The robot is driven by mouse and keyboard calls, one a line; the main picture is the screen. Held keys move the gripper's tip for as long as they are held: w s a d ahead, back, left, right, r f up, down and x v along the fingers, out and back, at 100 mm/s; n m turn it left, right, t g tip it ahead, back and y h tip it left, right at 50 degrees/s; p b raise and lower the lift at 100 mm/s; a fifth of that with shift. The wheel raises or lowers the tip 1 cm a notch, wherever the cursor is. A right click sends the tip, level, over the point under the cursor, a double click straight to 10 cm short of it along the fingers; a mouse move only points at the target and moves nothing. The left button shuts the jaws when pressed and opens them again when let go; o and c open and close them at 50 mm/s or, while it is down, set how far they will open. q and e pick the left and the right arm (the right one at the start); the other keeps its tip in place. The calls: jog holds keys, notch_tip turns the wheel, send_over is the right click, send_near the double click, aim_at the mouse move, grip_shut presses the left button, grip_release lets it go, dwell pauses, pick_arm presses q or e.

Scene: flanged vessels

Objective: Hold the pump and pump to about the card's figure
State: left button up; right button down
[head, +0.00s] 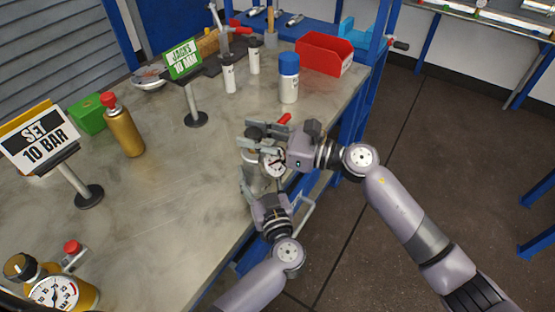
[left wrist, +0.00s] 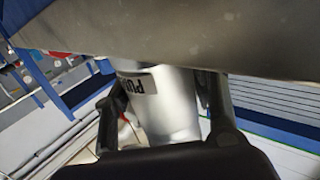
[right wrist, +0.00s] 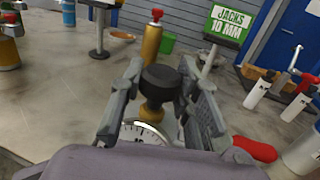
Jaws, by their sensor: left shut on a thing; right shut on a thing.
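The pump is a silver cylinder with a partly hidden "PU" label (left wrist: 160,105) in the left wrist view. My left gripper (head: 258,193) is shut around this body, a finger on each side. A round white gauge (head: 273,162) faces the head camera at the pump's top; its reading is too small to tell. My right gripper (head: 272,140) is shut on the pump's black knob (right wrist: 160,82), which sits on a brass stem above the partly hidden gauge (right wrist: 145,132). The white card (head: 40,142) reads "SET 10 BAR" and stands on a post at the left.
A green card (head: 183,60) reads "JACKS 10 MM". A brass bottle (head: 124,132), a blue-capped can (head: 289,78) and a red bin (head: 324,54) stand on the bench (head: 170,200). Another gauge (head: 55,292) is at the lower left. The bench's right edge runs close by my arms.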

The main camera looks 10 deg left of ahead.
dwell(0.9)
jog(key=shift+r, duration=0.8)
jog(key=shift+f, duration=0.9)
jog(key=shift+d+f, duration=0.1)
jog(key=shift+f, duration=0.05)
dwell(0.7)
jog(key=c, duration=1.6)
grip_release()
jog(key=o, duration=0.4)
